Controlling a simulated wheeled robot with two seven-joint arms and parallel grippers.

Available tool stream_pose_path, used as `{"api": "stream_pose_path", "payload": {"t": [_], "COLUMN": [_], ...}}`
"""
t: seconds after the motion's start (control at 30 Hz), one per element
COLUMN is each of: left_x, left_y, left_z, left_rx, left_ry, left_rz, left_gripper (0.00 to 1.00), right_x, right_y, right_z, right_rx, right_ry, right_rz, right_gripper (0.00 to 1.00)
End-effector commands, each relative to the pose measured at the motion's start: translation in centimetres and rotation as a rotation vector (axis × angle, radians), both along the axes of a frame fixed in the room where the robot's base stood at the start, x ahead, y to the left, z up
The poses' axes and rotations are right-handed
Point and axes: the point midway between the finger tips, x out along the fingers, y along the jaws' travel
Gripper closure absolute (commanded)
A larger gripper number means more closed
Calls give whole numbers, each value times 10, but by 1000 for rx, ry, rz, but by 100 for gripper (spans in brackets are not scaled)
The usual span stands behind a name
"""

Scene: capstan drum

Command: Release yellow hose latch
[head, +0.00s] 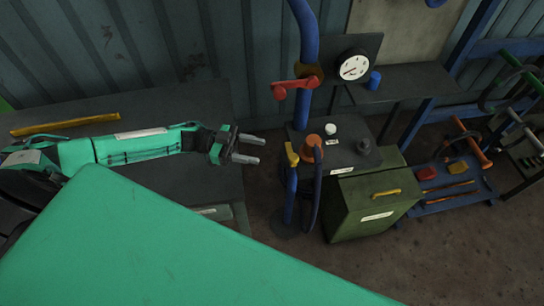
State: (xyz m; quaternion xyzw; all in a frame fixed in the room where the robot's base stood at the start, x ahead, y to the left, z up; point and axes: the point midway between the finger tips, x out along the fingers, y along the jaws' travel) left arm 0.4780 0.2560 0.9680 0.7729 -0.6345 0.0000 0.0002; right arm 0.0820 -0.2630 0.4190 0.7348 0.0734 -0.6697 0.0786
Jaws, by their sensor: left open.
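A small yellow latch (291,153) sits at the top of a short blue pipe (290,190), left of an orange round cap (311,150). A dark hose (317,185) hangs down beside the pipe. My left gripper (252,149) reaches in from the left with its two fingers apart and pointing right. It is empty, and in the picture it is a short way left of the latch, not touching it. I cannot tell the depth between them. My right gripper is not in view.
A tall blue pipe with a red lever handle (295,86) rises behind. A round gauge (354,66), a blue cup (374,80) and a white knob (330,129) are nearby. A green box (345,215) stands right of the latch. A yellow bar (65,124) lies at left.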

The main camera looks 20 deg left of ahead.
Motion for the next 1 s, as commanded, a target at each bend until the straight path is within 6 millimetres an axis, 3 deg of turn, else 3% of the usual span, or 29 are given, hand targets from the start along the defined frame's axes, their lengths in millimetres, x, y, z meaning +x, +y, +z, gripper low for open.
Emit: {"api": "stream_pose_path", "payload": {"t": [0.1,0.3,1.0], "left_x": [-5,-9,-9], "left_y": [23,43,46], "left_z": [-4,-1,0], "left_rx": [2,1,-1], "left_ry": [-1,0,0], "left_rz": [1,1,0], "left_gripper": [51,51,51], "right_x": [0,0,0], "right_y": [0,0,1], "right_z": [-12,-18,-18], "right_rx": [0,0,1], "right_ry": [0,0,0], "right_rz": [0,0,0], "right_gripper": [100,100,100]}}
